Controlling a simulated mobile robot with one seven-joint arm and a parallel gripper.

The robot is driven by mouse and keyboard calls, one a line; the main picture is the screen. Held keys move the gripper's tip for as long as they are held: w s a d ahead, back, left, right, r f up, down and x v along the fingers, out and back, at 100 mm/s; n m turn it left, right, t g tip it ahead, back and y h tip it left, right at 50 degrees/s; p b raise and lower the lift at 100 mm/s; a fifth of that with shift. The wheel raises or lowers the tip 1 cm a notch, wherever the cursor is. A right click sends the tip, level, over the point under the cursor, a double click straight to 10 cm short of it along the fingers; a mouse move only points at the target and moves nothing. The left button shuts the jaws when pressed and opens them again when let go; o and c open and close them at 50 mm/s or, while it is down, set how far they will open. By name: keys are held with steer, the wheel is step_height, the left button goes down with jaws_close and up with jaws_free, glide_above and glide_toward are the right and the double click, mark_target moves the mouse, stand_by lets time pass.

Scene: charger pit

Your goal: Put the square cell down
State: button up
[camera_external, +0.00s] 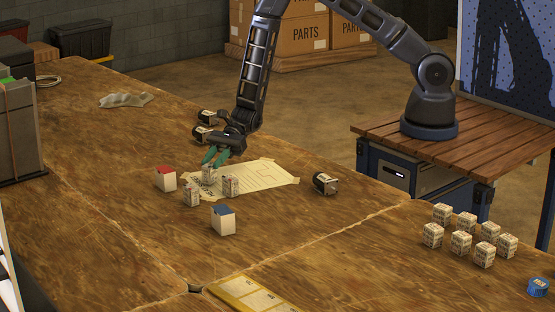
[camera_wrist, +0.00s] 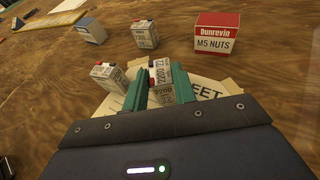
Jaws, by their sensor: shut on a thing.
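My gripper (camera_external: 212,157), with green fingers, points down over the left end of a pale paper sheet (camera_external: 262,176) on the workbench. It is shut on a square cell (camera_external: 208,175), a small block with a printed pale label. In the wrist view the held square cell (camera_wrist: 161,85) shows between the two fingers (camera_wrist: 161,80). The cell is low over the sheet; I cannot tell whether it touches. Two similar cells stand close by, one at the right (camera_external: 231,186) and one at the front left (camera_external: 191,196).
A red-topped M5 nuts box (camera_external: 165,179) stands left of the cells, a blue-topped box (camera_external: 223,220) in front. Dark cylinders (camera_external: 325,184) lie right of the sheet and behind my gripper. Several more cells (camera_external: 461,243) stand at the far right. The bench's left middle is clear.

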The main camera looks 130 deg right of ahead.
steer(key=shift+f, duration=0.3)
steer(key=shift+f, duration=0.1)
steer(key=o, duration=1.1)
steer(key=shift+c, duration=0.2)
